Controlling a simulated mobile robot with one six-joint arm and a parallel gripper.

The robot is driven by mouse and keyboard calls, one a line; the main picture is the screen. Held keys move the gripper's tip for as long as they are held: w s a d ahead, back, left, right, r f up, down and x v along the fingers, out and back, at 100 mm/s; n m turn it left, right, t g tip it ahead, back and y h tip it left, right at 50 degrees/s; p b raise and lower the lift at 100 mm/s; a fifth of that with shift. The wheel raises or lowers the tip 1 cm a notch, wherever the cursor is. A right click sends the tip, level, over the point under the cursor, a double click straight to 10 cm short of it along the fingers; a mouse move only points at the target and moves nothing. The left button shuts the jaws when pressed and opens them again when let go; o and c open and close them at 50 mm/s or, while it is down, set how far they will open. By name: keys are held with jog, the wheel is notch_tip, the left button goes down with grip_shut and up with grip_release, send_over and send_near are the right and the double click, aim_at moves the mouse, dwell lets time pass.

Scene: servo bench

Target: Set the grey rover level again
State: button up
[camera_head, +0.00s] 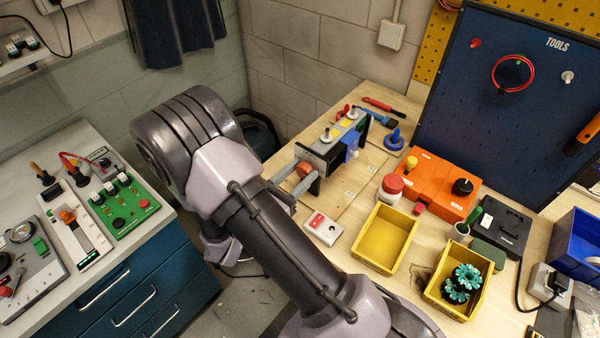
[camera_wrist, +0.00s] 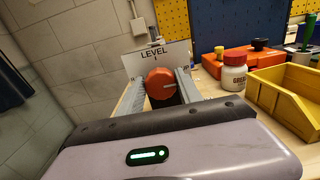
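In the wrist view an orange-red knob (camera_wrist: 161,84) with a pale pointer mark sits in front of a white plate (camera_wrist: 156,57) reading "LEVEL 1". My gripper (camera_wrist: 161,88) has one finger on each side of the knob. Almost no gap shows, but I cannot tell whether the fingers press on it. In the head view my gripper (camera_head: 301,174) reaches the same knob (camera_head: 305,170) at the near end of a bench fixture. On the fixture stand grey, blue and yellow parts (camera_head: 345,138); I cannot make out clearly which is the grey rover, or its tilt.
Right of the fixture are a white box with red buttons (camera_head: 322,229), a red-lidded jar (camera_head: 391,187), an empty yellow bin (camera_head: 384,240) and an orange case (camera_head: 437,187). A blue ring-based object (camera_head: 394,140) and tools lie behind. A blue tool board (camera_head: 500,95) stands at the back.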

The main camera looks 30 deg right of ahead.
grip_shut()
jog(key=shift+n+p, duration=0.4)
jog(key=shift+p, duration=0.1)
jog(key=shift+r+n+p, duration=0.1)
jog(key=shift+n+p, duration=0.5)
jog(key=shift+p, duration=0.15)
jog(key=shift+w+n+p, duration=0.1)
jog(key=shift+n+p, duration=1.5)
jog(key=shift+n, duration=0.1)
jog(key=shift+n+p, duration=1.15)
jog(key=shift+n, duration=0.55)
jog(key=shift+w+f+n+p, duration=0.15)
jog(key=shift+n+p, duration=0.35)
jog(key=shift+n, duration=0.6)
jog(key=shift+s+f+n+p, duration=0.1)
jog(key=shift+n+p, duration=0.4)
jog(key=shift+n, duration=0.6)
jog(key=shift+f+n+p, duration=0.1)
jog(key=shift+n+p, duration=0.55)
jog(key=shift+n, duration=1.75)
